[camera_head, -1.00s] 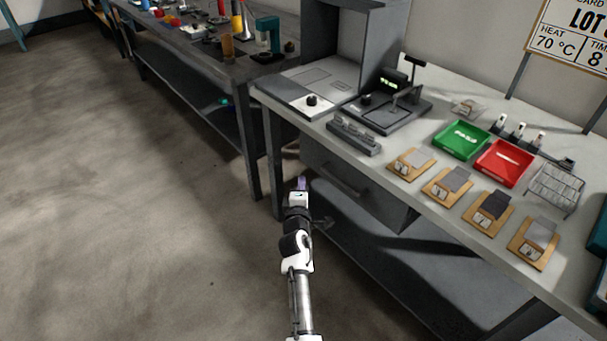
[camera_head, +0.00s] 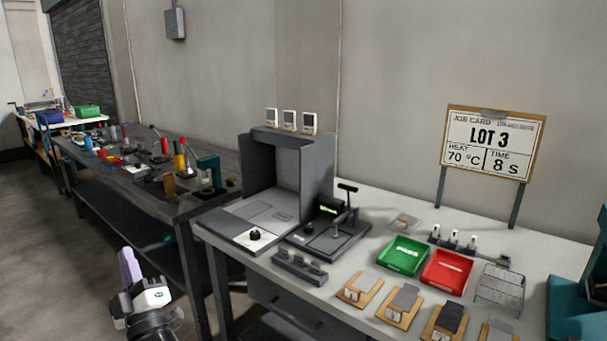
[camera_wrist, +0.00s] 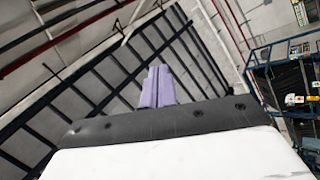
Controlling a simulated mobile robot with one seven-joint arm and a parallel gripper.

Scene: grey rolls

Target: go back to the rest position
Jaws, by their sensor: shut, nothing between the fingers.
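My gripper (camera_head: 130,266) is at the lower left of the head view, in front of the dark bench and left of the grey bench. Its purple fingers point up. In the wrist view the two purple fingers (camera_wrist: 157,87) are together with nothing between them. Behind them the wrist view shows ceiling beams and pipes, so the gripper faces upward. It touches nothing that I can see.
The grey bench (camera_head: 350,205) holds a green tray (camera_head: 403,255), a red tray (camera_head: 447,272), a press device (camera_head: 330,230) and several wooden boards. A dark bench (camera_head: 120,190) with tools stands behind. Open floor (camera_head: 35,260) lies at the left.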

